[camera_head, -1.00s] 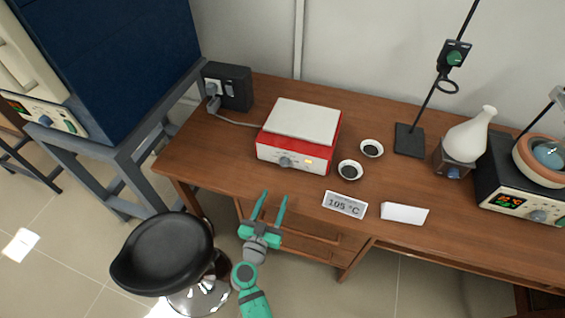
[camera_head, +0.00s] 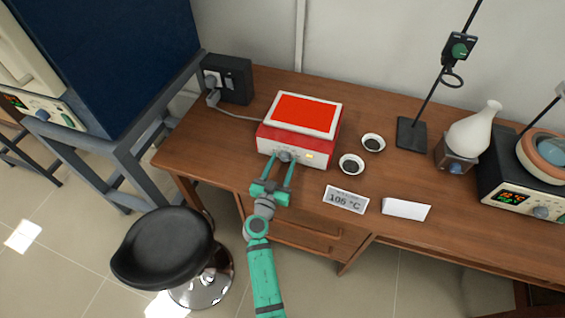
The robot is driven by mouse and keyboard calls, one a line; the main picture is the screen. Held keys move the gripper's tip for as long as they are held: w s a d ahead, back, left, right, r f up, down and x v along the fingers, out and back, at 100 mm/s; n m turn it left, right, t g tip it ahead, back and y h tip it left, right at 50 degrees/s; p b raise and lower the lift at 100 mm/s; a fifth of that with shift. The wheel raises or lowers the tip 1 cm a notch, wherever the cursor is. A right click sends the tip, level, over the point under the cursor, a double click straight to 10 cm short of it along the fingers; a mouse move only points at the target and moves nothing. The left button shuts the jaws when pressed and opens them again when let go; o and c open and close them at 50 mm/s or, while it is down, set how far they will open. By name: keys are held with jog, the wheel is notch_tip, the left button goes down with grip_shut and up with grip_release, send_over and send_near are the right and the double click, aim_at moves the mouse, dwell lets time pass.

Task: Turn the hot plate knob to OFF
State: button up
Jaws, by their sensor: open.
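The hot plate (camera_head: 322,145) is a red box on the wooden desk, with its front facing me. Its top plate (camera_head: 303,114) glows red inside a white rim. The grey knob (camera_head: 286,156) sits on the front panel, and a small yellow light (camera_head: 310,156) is lit to its right. My gripper (camera_head: 281,157) is open, with its two green fingers pointing at the front panel, one on each side of the knob. I cannot tell whether the fingers touch it. The knob's markings are too small to read.
A display reading about 106 °C (camera_head: 345,199) and a white card (camera_head: 407,209) lie to the right near the desk edge. Two small dishes (camera_head: 352,164) (camera_head: 373,142) stand right of the hot plate. A black stool (camera_head: 163,252) is at the lower left.

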jog(key=shift+w+d, duration=0.1)
jog(key=shift+w, duration=0.15)
jog(key=c, duration=1)
jog(key=shift+n, duration=1.5)
jog(key=shift+c, duration=0.2)
jog(key=o, duration=1)
jog(key=shift+o, duration=0.2)
jog(key=shift+s, duration=0.1)
